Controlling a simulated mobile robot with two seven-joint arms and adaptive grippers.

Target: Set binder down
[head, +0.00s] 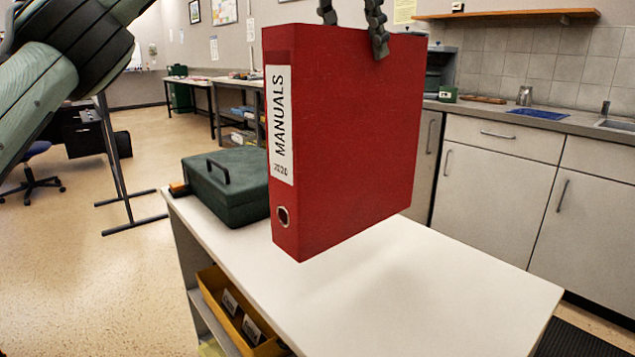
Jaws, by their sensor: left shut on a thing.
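A red binder (350,140) labelled "MANUALS 2020" on its spine hangs upright in the middle of the head view. My left gripper (358,40) comes in from the top and is shut on the binder's top edge; only its finger parts show. The binder appears to be held above the white tabletop (450,285), with a soft shadow below it. My right gripper is not in view.
A dark green case (228,190) with a handle stands on the tabletop's far left, partly behind the binder. A yellow bin (215,290) sits on the shelf below. The tabletop's front and right are clear. Grey cabinets (495,195) stand behind.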

